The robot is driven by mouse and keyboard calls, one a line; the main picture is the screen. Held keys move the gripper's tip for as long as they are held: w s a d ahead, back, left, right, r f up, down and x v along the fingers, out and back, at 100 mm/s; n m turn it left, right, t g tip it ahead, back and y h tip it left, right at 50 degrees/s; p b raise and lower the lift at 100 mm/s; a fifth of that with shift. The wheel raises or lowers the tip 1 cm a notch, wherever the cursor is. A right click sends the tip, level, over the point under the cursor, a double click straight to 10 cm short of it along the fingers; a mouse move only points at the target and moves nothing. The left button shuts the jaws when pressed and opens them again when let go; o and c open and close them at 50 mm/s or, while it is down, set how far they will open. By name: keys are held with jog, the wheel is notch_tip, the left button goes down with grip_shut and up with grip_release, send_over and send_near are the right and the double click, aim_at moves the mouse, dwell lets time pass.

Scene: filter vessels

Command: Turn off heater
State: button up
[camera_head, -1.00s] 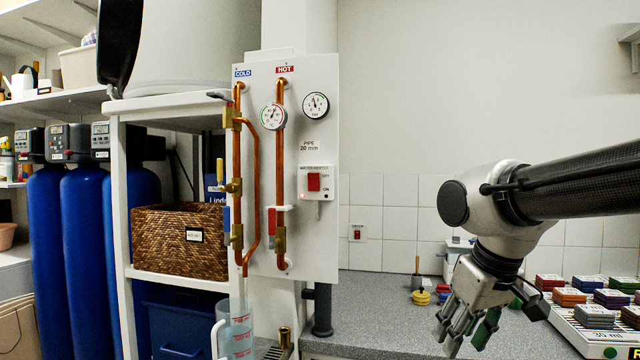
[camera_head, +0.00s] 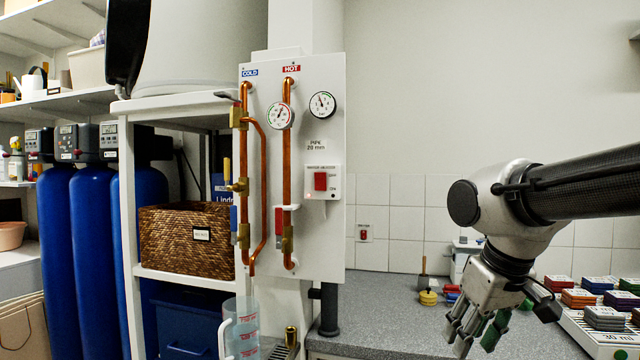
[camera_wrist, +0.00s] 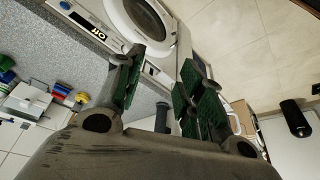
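The heater switch box (camera_head: 322,183) is a white box with a red rocker switch (camera_head: 320,181), fixed on the right side of the white pipe panel (camera_head: 331,240) in the head view. My gripper (camera_head: 472,335) hangs low over the counter, right of the panel and well apart from both switches. It also shows in the wrist view (camera_wrist: 166,100), with its green-padded fingers spread and nothing between them.
Copper pipes (camera_head: 287,150) and two gauges stand out from the panel. A measuring jug (camera_head: 241,325) stands below. A yellow item (camera_head: 428,298) lies on the grey counter (camera_head: 385,310). Coloured blocks fill a tray at the right.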

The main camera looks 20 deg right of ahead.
jog(key=shift+a, duration=0.15)
jog(key=c, duration=0.3)
jog(key=a+n, duration=0.1)
jog(key=w+a, duration=0.1)
jog(key=a, duration=0.1)
jog(key=w+a+n, duration=0.1)
jog(key=shift+w+a+f+n+g+y, duration=0.1)
jog(key=shift+a+f+n+g+y, duration=0.2)
jog(key=shift+f+y, duration=0.1)
grip_shut()
jog(key=w+a+r+n+t+h, duration=0.2)
jog(key=w+a+r+n, duration=0.5)
jog(key=a+r+n, duration=0.3)
jog(key=w+a+r+n+t+h, duration=0.1)
jog(key=w+a+r+n, duration=0.7)
jog(key=a, duration=0.4)
notch_tip(320, 180, up, 12)
jog(key=d+n+t+h, duration=0.2)
jog(key=n+h, duration=0.1)
jog(key=n, duration=0.6)
jog(key=shift+w+d+r, duration=0.15)
jog(key=shift+w, duration=0.3)
